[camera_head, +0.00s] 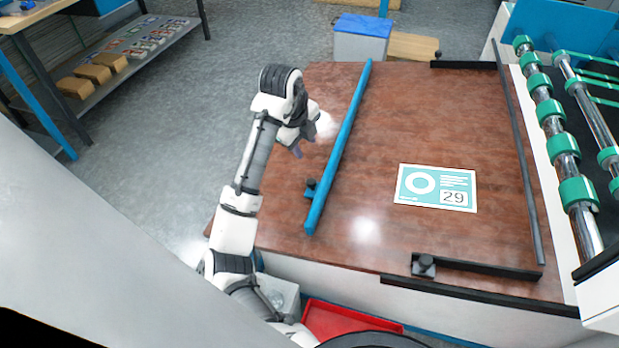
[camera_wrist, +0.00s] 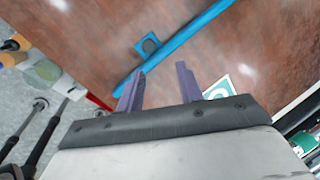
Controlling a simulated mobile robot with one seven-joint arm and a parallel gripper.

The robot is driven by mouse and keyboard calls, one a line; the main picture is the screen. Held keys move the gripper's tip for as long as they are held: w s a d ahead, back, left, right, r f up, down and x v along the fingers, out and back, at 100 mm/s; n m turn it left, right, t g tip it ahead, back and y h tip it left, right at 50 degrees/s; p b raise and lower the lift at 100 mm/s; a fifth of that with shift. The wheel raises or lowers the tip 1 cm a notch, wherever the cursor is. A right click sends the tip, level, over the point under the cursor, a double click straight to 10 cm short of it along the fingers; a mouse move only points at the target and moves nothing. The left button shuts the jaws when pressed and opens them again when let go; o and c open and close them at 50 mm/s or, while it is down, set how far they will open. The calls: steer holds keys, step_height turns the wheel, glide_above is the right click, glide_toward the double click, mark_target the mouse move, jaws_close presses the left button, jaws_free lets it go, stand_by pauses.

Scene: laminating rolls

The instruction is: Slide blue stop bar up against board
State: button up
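The blue stop bar (camera_head: 329,175) lies at a slant on the brown tabletop, left of the board. The board (camera_head: 418,197) is a flat white and teal card marked 29, with a clear gap between it and the bar. My gripper (camera_head: 298,151) is at the bar's left side, apparently above the table. In the wrist view the purple fingers of my gripper (camera_wrist: 160,70) are spread apart with nothing between them. The bar (camera_wrist: 180,43) crosses beyond the fingertips, with a blue bracket (camera_wrist: 148,45) beside it. A corner of the board (camera_wrist: 222,89) shows behind the right finger. I cannot tell whether the fingers touch the bar.
A dark rail (camera_head: 522,160) runs along the table's right side, near green-ringed rollers (camera_head: 562,145). A black bar with a knob (camera_head: 424,265) lies at the front, another (camera_head: 470,65) at the back. The tabletop (camera_head: 385,130) between stop bar and board is clear.

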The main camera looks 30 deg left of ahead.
mark_target(310, 181)
steer(key=shift+m+g, duration=0.3)
steer(key=shift+g, duration=0.1)
steer(key=x, duration=0.5)
steer(key=s+x, duration=0.1)
steer(key=x, duration=0.9)
steer(key=shift+s+d+f+p, duration=0.15)
steer(key=shift+s+p, duration=0.15)
steer(key=shift+p, duration=0.05)
jaws_close()
